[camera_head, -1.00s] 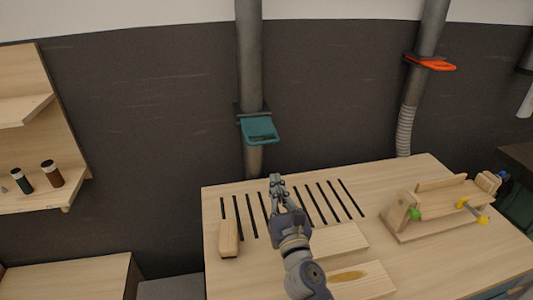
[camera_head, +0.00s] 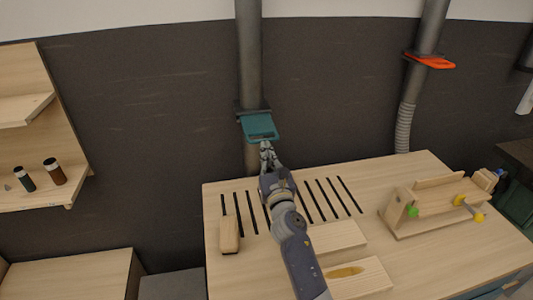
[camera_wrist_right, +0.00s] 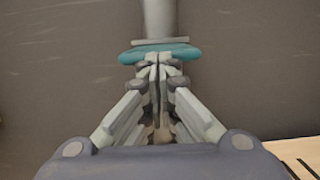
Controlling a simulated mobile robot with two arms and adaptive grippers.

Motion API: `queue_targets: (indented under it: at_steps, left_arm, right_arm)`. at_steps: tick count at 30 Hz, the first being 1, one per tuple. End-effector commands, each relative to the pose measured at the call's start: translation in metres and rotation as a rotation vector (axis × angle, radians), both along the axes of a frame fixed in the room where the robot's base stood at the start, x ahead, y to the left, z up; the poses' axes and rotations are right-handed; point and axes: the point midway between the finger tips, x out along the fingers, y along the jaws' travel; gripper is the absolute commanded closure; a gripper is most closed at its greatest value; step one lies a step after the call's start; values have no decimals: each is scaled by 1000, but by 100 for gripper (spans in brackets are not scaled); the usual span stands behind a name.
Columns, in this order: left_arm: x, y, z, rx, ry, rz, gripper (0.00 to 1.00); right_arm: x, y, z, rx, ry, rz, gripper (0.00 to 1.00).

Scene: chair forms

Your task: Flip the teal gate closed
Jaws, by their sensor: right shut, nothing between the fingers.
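The teal gate (camera_head: 259,126) sits on a grey vertical pipe (camera_head: 249,60) against the dark wall, its plate sticking out towards me. My right gripper (camera_head: 265,147) is shut and empty, with its fingertips just below the front edge of the gate. In the right wrist view the teal gate (camera_wrist_right: 185,53) lies just beyond the shut fingertips (camera_wrist_right: 158,60). I cannot tell whether they touch it. My left gripper is in neither view.
The slotted wooden table (camera_head: 450,255) stands below, with a wooden block (camera_head: 229,234), flat boards and a wooden clamp jig (camera_head: 432,215). An orange gate (camera_head: 430,61) is on another pipe at right. Shelves with two bottles stand at left.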

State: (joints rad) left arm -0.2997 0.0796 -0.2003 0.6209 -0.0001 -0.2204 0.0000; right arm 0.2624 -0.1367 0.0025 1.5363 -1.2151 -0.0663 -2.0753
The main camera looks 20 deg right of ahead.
Motion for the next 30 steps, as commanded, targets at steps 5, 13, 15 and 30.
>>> queue_targets:
  at_steps: [5,13,15,30]
  left_arm:
    - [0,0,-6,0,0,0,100]
    - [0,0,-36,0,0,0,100]
    - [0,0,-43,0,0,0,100]
    - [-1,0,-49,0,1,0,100]
  right_arm:
    - [7,0,-2,-1,-1,1,100]
    - [57,-2,-4,-4,-4,2,100]
    - [68,-3,-4,-3,-3,3,100]
    - [86,-6,2,0,-2,-1,100]
